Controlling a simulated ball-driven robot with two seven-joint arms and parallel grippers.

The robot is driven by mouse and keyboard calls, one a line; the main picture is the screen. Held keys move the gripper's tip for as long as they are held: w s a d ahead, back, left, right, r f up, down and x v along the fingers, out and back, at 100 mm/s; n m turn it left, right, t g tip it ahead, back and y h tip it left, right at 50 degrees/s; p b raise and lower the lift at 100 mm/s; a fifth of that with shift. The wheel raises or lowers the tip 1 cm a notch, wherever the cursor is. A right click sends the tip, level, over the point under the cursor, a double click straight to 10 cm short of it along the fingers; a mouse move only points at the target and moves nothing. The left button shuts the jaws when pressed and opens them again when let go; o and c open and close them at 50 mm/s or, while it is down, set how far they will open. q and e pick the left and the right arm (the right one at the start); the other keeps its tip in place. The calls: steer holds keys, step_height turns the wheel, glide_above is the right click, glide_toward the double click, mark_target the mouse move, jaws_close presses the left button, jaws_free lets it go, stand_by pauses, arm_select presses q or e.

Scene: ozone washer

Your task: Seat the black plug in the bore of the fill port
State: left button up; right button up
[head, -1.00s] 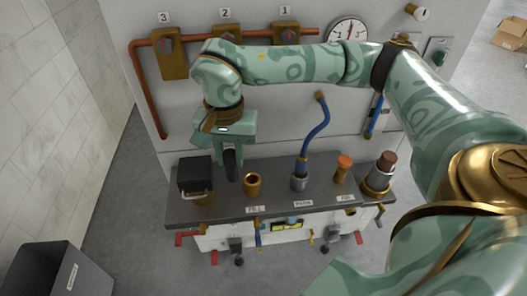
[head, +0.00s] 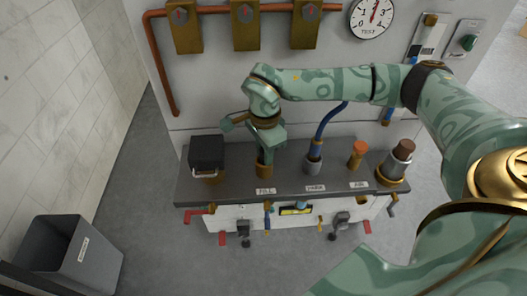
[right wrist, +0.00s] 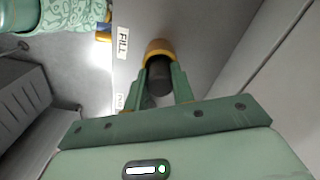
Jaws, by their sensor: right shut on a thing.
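The brass fill port (head: 264,170) stands on the dark bench top behind the FILL label. My right gripper (head: 266,152) is directly over it, pointing down. In the right wrist view my right gripper (right wrist: 163,82) is shut on the black plug (right wrist: 159,80), a dark cylinder between its two fingers. The plug's far end meets the brass rim of the fill port (right wrist: 158,47) in that view. The bore is hidden behind the plug, so I cannot tell how deep the plug sits. In the head view the gripper hides the plug. My left gripper is out of view.
A black box (head: 206,152) stands left of the port. A grey fitting with a blue hose (head: 314,162), an orange-capped post (head: 357,154) and a brown-topped cylinder (head: 399,160) stand to the right. A grey bin (head: 70,255) is on the floor at left.

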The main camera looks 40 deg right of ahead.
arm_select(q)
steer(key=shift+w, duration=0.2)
arm_select(e)
steer(key=shift+r, duration=0.1)
steer(key=o, duration=1)
steer(key=shift+c, duration=0.2)
arm_select(q)
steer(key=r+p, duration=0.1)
steer(key=p, duration=0.1)
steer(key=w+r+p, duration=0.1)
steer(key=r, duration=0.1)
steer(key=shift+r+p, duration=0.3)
steer(key=shift+p, duration=0.1)
arm_select(e)
step_height(320, 180, up, 12)
